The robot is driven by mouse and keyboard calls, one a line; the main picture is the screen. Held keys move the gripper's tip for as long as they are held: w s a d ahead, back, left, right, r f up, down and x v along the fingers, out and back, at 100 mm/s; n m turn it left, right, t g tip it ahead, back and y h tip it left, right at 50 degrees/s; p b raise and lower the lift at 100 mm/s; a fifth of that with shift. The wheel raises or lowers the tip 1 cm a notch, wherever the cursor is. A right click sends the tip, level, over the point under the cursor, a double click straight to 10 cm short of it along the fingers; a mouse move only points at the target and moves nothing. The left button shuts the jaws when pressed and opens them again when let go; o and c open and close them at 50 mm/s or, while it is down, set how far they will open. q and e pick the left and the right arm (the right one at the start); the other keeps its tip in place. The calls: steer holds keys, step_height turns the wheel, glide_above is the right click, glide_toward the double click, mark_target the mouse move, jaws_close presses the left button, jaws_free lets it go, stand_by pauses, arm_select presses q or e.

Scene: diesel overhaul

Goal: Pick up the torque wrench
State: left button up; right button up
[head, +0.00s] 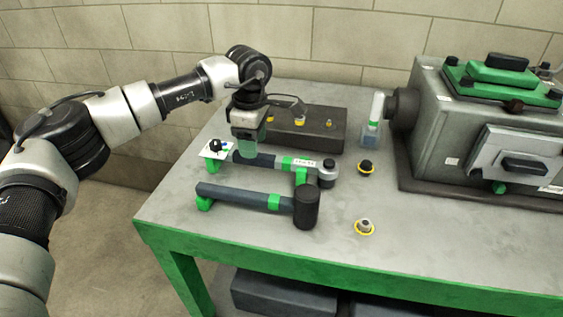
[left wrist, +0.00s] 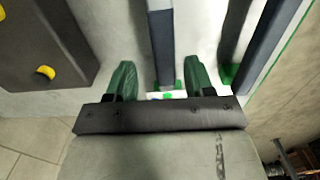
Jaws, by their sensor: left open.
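The torque wrench (head: 266,160) lies across the bench, with a dark handle, green bands, a white label and a round grey-black head at its right end. My left gripper (head: 248,150) is over the left part of its handle, pointing down and hiding some of it. In the left wrist view the left gripper (left wrist: 160,78) is open, its two green fingers apart. The wrench handle (left wrist: 161,45) shows between the fingers. I cannot tell whether the fingertips reach down beside it. My right gripper is not in view.
A mallet (head: 245,198) lies in front of the wrench; its handle shows in the wrist view (left wrist: 262,45). A dark block (head: 325,138) with yellow-ringed parts stands behind. A bottle (head: 374,120) and a large grey machine (head: 440,130) stand right. The front right bench is mostly clear.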

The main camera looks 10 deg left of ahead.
arm_select(q)
steer(key=f, duration=0.4)
steer(key=shift+s+a+f, duration=0.1)
steer(key=shift+s+f, duration=0.15)
steer(key=shift+f, duration=0.1)
jaws_close()
steer(key=shift+r, duration=0.1)
